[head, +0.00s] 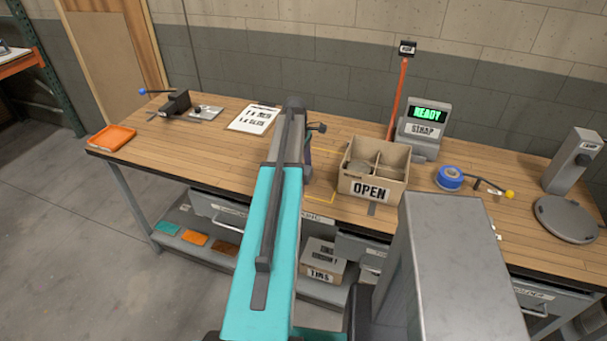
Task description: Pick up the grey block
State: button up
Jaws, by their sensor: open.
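I cannot make out a grey block for certain. A small dark grey piece (372,209) shows at the front foot of the open cardboard box, near the table's front edge. I cannot tell whether it is a block or a flat mark. My teal and grey arm reaches over the middle of the table and covers part of the top there.
The divided cardboard box (371,188) marked OPEN stands right of my arm. A yellow outline (322,201) lies on the wooden table (225,140) beside it. A READY display (427,118), blue tape roll (449,178), clipboard (254,119), vise (175,103) and orange tray (111,138) surround it.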

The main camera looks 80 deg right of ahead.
jog(key=shift+c, duration=0.2)
jog(key=c, duration=1.1)
jog(key=shift+r, duration=0.1)
jog(key=shift+r+b, duration=1)
jog(key=shift+r, duration=0.65)
jog(key=a+b, duration=0.1)
jog(key=a, duration=0.4)
jog(key=s+a+r+b, duration=0.1)
jog(key=a, duration=0.4)
jog(key=s+a+b, duration=0.1)
jog(key=a+b, duration=0.1)
jog(key=a, duration=0.4)
jog(key=shift+s+r, duration=0.1)
jog(key=shift+r, duration=0.15)
jog(key=shift+d, duration=0.1)
